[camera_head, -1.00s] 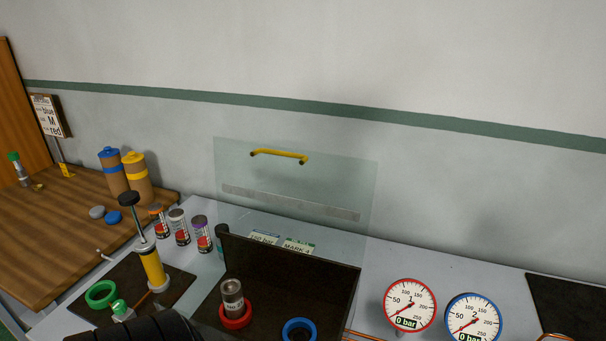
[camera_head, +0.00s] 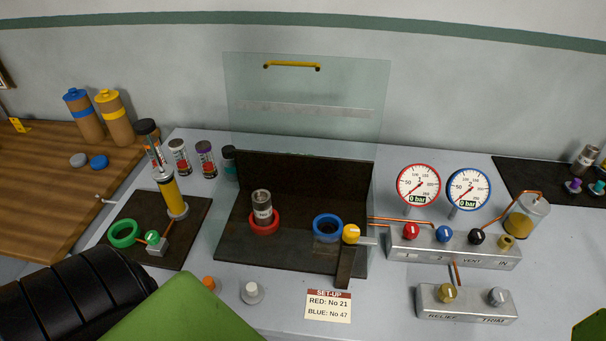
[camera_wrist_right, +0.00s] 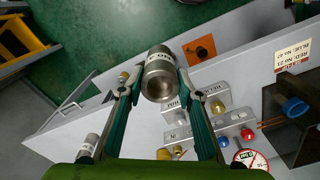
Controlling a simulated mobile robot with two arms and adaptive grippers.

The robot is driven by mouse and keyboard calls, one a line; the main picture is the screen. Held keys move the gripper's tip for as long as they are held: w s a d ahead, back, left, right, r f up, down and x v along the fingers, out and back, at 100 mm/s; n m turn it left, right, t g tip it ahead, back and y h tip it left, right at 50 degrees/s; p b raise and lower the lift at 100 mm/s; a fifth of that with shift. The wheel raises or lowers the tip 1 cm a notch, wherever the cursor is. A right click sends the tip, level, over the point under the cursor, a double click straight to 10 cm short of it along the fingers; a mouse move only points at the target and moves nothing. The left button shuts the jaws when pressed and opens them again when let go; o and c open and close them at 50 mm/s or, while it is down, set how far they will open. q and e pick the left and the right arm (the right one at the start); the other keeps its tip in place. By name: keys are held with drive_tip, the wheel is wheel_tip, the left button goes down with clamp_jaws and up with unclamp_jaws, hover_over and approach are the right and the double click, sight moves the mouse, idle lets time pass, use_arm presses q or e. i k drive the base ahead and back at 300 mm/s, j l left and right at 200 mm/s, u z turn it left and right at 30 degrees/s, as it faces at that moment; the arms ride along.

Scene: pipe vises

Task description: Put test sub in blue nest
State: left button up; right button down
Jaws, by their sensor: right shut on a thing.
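My right gripper (camera_wrist_right: 160,85) is shut on a short metal cylinder with a white marked band, the test sub (camera_wrist_right: 158,78). The marking is not clearly readable. It hangs near the bench's front edge in the right wrist view. The blue nest (camera_head: 327,239) is a blue ring on the dark plate and looks empty. It also shows in the right wrist view (camera_wrist_right: 293,107). A similar metal sub (camera_head: 262,203) stands upright in the red nest (camera_head: 264,229). Neither gripper shows in the head view.
A yellow knob (camera_head: 351,234) stands right beside the blue nest. A clear shield (camera_head: 310,110) with a yellow handle stands behind the plate. A card (camera_head: 328,306) reads red No 21, blue No 47. A valve block (camera_head: 455,248) and gauges (camera_head: 418,186) stand to the right.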

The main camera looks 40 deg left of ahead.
sight(328, 230)
drive_tip(key=k+j+u, duration=0.15)
drive_tip(key=u, duration=1)
